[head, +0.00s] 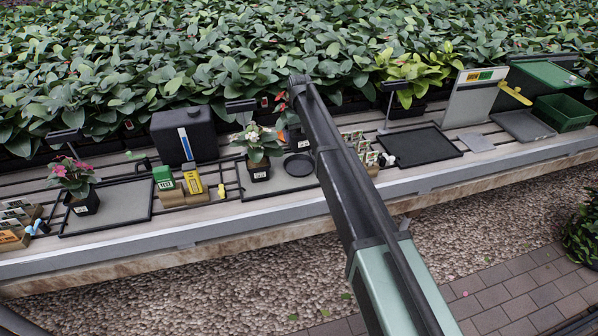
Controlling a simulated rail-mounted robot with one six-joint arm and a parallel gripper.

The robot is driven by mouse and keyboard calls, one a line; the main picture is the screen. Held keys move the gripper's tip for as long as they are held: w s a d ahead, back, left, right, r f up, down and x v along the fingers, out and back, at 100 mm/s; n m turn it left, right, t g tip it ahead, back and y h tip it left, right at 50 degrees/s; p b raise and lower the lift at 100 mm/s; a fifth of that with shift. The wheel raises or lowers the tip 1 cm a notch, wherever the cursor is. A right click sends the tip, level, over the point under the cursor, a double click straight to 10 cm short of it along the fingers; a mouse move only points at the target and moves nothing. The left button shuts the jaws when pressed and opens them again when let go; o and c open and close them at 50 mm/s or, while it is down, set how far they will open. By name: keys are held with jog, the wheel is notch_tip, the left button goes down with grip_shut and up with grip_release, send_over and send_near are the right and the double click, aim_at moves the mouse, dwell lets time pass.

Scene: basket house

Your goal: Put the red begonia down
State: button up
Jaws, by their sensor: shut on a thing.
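The red begonia (280,97) shows only in part beside the far end of my arm, with red petals and some green leaves left of the dark link. The rest of it is mostly hidden by the arm. It appears near a round dark saucer (298,165) on the middle tray (283,183); I cannot tell whether its pot touches anything. My gripper is hidden behind my arm, so its fingers do not show.
A white-flowered plant (257,145) stands left of the saucer. Green and yellow boxes (193,178) and a black canister (184,135) stand between. The black tray (425,147) on the right is empty.

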notch_tip(320, 180, down, 10)
jog(key=b, duration=0.7)
jog(key=shift+f, duration=0.1)
jog(key=shift+s+r, duration=0.1)
jog(key=shift+r, duration=0.25)
jog(key=shift+f, duration=0.25)
jog(key=o, duration=0.9)
jog(key=shift+r, duration=0.1)
